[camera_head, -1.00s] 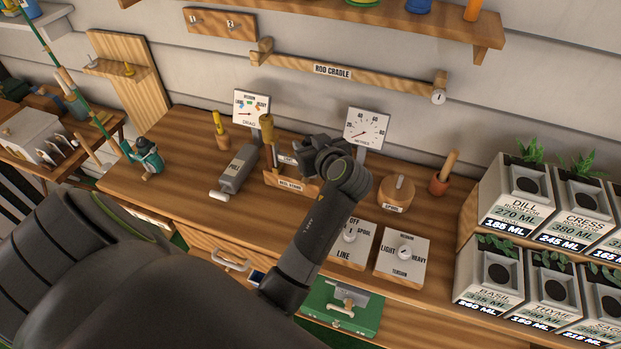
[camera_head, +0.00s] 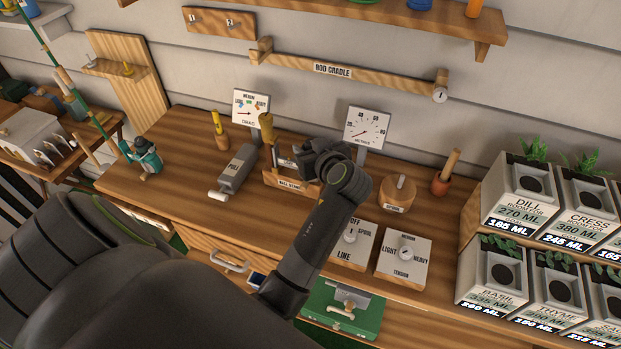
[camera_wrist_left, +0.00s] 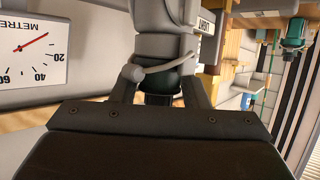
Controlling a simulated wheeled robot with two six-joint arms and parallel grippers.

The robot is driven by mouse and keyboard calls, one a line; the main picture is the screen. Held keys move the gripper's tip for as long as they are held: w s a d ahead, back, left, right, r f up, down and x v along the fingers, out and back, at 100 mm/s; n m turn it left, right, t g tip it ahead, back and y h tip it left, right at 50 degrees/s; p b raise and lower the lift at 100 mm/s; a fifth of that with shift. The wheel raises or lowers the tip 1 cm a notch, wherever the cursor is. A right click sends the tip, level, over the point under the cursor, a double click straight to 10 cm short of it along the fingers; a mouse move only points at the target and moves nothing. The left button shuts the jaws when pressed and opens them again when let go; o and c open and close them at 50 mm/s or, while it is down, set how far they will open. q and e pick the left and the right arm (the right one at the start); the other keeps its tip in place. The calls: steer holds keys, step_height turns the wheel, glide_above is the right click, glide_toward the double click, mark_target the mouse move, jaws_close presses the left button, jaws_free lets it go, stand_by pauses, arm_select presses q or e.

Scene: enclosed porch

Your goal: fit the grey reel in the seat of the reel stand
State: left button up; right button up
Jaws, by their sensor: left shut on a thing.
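My left gripper (camera_head: 300,162) is over the right part of the wooden reel stand (camera_head: 275,181) on the bench. In the left wrist view its two fingers (camera_wrist_left: 158,93) are shut on the grey reel (camera_wrist_left: 165,18). The reel has a bent crank arm and a dark green part between the fingers. In the head view the gripper hides most of the reel; a small pale label shows beside the fingers. I cannot tell whether the reel touches the seat, which is hidden. My right gripper is not in view.
A grey tool (camera_head: 235,171) lies left of the stand. The metres dial (camera_head: 366,128) stands close behind the gripper, the drag dial (camera_head: 250,107) behind left. A round wooden spool block (camera_head: 397,193) and control panels (camera_head: 403,257) are to the right.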

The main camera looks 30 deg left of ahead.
arm_select(q)
steer(key=shift+f, duration=0.15)
steer(key=o, duration=1.9)
steer(key=shift+d, duration=0.1)
